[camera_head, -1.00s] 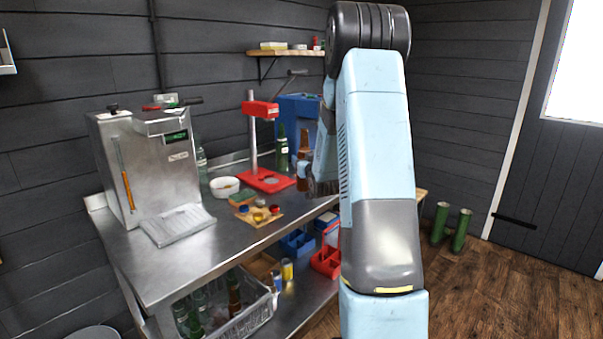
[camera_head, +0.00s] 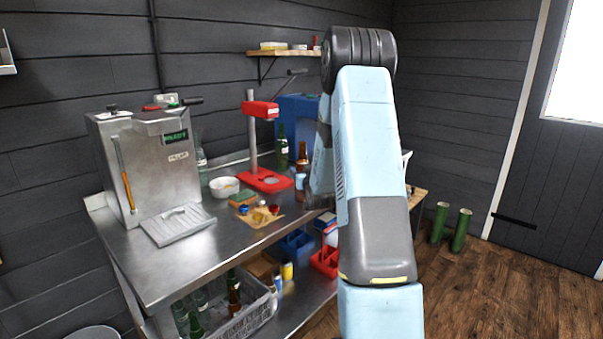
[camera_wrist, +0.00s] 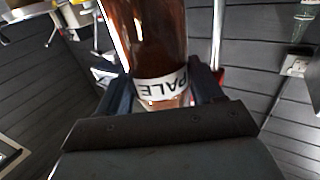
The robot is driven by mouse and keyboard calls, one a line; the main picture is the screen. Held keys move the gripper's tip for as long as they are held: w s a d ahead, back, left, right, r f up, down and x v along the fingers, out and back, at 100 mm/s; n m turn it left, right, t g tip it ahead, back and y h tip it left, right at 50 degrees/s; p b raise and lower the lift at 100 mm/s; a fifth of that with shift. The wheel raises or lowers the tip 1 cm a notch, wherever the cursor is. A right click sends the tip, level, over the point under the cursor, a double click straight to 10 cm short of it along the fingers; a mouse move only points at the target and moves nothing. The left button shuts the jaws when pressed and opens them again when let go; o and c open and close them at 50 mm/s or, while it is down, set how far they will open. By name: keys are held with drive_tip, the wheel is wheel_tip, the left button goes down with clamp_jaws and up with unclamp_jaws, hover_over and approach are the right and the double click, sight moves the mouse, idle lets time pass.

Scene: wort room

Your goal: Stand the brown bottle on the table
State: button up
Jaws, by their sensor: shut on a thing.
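The brown bottle (camera_wrist: 150,40) fills the top middle of the wrist view, with a white label reading PALE around it. My gripper (camera_wrist: 162,85) is shut on it, one dark finger on each side of the label. In the head view the brown bottle (camera_head: 301,160) shows just left of my arm, upright or nearly so, near the red stand. My gripper is mostly hidden behind my arm there. The steel table (camera_head: 190,255) runs along the wall. I cannot tell whether the bottle's base touches it.
A red press stand (camera_head: 263,181), a green bottle (camera_head: 282,150), a white bowl (camera_head: 224,187) and a wooden board with caps (camera_head: 262,217) are on the table. A steel filler machine (camera_head: 150,170) stands at the left. The front middle of the tabletop is clear.

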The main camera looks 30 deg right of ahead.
drive_tip(key=o, duration=1.5)
drive_tip(key=v, duration=1.2)
drive_tip(key=s+a+r+n+g+y, duration=0.1)
drive_tip(key=s+a+r+g, duration=0.6)
drive_tip(key=a+r, duration=0.4)
drive_tip(key=s+a+r+g+y, duration=0.1)
drive_tip(key=s+a, duration=0.2)
drive_tip(key=s, duration=0.6)
drive_tip(key=s+a+r+n+g+y, duration=0.1)
drive_tip(key=s+a, duration=0.3)
drive_tip(key=s, duration=0.4)
drive_tip(key=s+a+r+g, duration=0.2)
drive_tip(key=s+a+g, duration=0.1)
drive_tip(key=s, duration=0.6)
drive_tip(key=shift+s+a+r+y, duration=0.25)
drive_tip(key=shift+s+a+y, duration=0.15)
drive_tip(key=shift+a, duration=0.2)
